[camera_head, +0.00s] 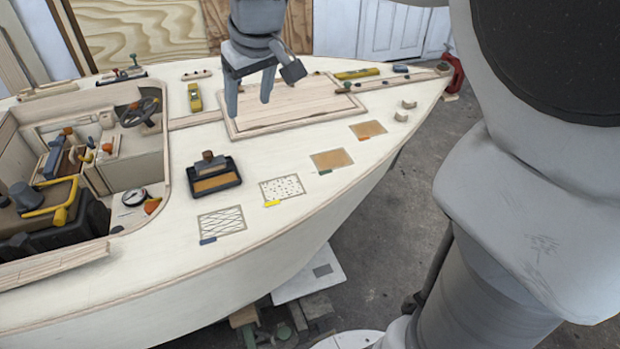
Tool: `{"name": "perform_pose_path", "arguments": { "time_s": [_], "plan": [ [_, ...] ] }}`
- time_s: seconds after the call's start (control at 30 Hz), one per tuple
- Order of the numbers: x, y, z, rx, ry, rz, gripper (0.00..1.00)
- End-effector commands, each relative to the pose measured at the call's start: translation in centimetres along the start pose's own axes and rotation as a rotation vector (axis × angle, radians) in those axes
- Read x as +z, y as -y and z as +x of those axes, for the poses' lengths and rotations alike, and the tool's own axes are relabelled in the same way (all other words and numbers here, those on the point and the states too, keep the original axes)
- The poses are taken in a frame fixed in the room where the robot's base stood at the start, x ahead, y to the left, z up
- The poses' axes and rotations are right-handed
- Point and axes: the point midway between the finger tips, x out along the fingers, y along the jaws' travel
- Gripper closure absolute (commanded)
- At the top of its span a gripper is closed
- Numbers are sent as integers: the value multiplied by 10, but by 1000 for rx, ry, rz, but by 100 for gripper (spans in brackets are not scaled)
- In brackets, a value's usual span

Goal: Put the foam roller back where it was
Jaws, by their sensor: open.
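I cannot surely pick out a foam roller in the head view. My gripper (249,107) hangs over the left part of the pale wooden hatch panel (310,103), behind and right of the tray. Its fingers point down, apart, with nothing between them.
Marked deck patches run along the right: crosshatched (221,225), dotted (282,188) and two tan ones (330,159) (368,129). A yellow tool (195,97) lies left of the hatch. The open cockpit (75,150) holds a dark toolbox (40,225). A gauge (134,197) sits at its edge.

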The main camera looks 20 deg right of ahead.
Motion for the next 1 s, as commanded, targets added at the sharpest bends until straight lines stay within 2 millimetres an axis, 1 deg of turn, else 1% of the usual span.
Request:
{"name": "perform_pose_path", "arguments": {
  "time_s": [0.03,0.1,0.17,0.3,0.37,0.4,0.5,0.6,0.7,0.8,1.0],
  "plan": [
    [16,1,-12,12,-8,21,32],
    [38,4,-23,25,-13,51,32],
    [56,6,-31,34,-19,77,32],
    [102,11,-45,58,-31,141,32],
    [122,13,-49,67,-37,169,32],
    [135,15,-51,72,-41,188,32],
    [165,20,-52,83,-51,232,32],
    [190,23,-51,90,-59,267,32],
    [207,26,-49,94,-64,292,32],
    [216,28,-48,96,-66,305,32],
    [220,28,-46,96,-65,311,32]
  ]
}}
